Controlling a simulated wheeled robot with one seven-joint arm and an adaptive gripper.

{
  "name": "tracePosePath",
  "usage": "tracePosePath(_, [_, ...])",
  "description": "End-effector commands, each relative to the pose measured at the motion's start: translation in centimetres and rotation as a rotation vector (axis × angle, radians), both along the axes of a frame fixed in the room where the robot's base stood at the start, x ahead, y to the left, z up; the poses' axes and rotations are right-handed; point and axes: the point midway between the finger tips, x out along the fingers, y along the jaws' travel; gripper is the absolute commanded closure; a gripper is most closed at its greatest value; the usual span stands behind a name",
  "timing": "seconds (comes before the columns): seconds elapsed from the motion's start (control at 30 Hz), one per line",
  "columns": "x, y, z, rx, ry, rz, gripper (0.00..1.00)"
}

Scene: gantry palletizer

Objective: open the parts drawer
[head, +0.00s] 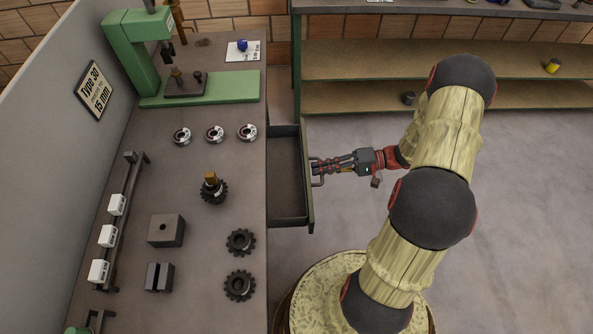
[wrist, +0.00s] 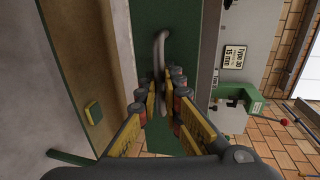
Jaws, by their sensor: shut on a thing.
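The parts drawer (head: 288,205) sticks out from the right side of the workbench in the head view. It is partly pulled out, and its dark inside looks empty. Its green front (wrist: 188,25) fills the middle of the wrist view. The grey bar handle (wrist: 161,47) stands off that front. My gripper (head: 318,168) reaches in from the right, level with the drawer front. Its fingers (wrist: 160,98) are closed around the handle in the wrist view. The part of the handle between the fingertips is hidden.
The bench top (head: 210,240) holds gears, bearings, metal blocks and a green press (head: 135,60). A shelf unit (head: 390,65) stands at the back right, with a yellow item (head: 552,66) on it. The floor (head: 530,220) right of the drawer is clear except for my arm above it.

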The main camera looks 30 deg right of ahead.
Motion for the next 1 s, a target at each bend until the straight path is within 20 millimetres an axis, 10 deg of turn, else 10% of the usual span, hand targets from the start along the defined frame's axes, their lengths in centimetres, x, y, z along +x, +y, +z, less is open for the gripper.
tracePosePath(0.4, [-3.3,-7.8,-0.2,-0.001,0.003,0.000,1.00])
tracePosePath(0.93, [-3.7,-8.8,-0.2,0.000,0.002,0.001,1.00])
tracePosePath(1.0, [-3.7,-8.8,-0.2,0.001,0.002,0.001,0.88])
